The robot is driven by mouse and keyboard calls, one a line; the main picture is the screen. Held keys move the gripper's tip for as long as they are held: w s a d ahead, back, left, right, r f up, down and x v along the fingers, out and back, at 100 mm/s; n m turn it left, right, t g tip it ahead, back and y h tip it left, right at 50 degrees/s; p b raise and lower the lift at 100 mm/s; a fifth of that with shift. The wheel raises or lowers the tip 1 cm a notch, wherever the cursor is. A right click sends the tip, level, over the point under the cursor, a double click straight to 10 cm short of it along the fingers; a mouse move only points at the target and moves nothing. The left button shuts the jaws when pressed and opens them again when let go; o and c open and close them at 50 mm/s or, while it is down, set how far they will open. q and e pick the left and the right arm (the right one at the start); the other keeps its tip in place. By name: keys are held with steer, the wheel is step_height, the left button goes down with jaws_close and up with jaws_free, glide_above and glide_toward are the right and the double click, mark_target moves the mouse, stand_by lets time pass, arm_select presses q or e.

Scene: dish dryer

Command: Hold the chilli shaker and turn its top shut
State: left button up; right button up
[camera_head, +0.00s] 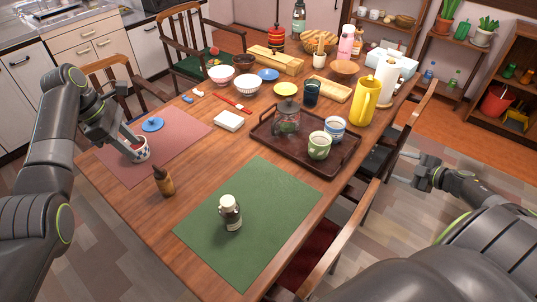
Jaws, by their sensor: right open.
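A small dark jar with a pale cap (230,212), which looks like the chilli shaker, stands upright on the green mat (265,205). Whether its top is open or shut is too small to tell. My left gripper (133,147) is over the pink mat, at a small patterned cup (141,154). Its fingers reach the cup, but I cannot tell whether they grip it. My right gripper (418,171) is open and empty, off the table's right side. Neither gripper is near the jar.
A brown bottle (164,182) stands between the mats. A blue lid (152,124) lies on the pink mat (185,132). A dark tray (268,141) with mugs is behind the green mat. Chairs flank the right edge. The green mat is otherwise clear.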

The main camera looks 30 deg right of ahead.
steer(key=w+a+r+n+g+y, duration=0.25)
steer(key=r+n, duration=0.25)
steer(key=r, duration=0.4)
steer(key=w+a+r+n+g+y, duration=0.1)
steer(key=w+r+n+y, duration=0.2)
steer(key=r+n, duration=0.35)
steer(key=w+a+f+n+y, duration=0.1)
steer(key=w+a+n+y, duration=0.1)
steer(key=w+a+n, duration=0.3)
steer(key=w+a+n+y, duration=0.1)
steer(key=w+a+n, duration=0.15)
steer(key=a, duration=0.55)
steer(key=n+g+y, duration=0.3)
steer(key=n+g, duration=0.2)
steer(key=n, duration=1.5)
glide_toward(164, 184)
steer(key=x, duration=0.3)
steer(key=w+f+x, duration=0.1)
steer(key=x, duration=0.3)
steer(key=d+x, duration=0.1)
steer(key=x, duration=0.3)
steer(key=shift+w+f, duration=0.35)
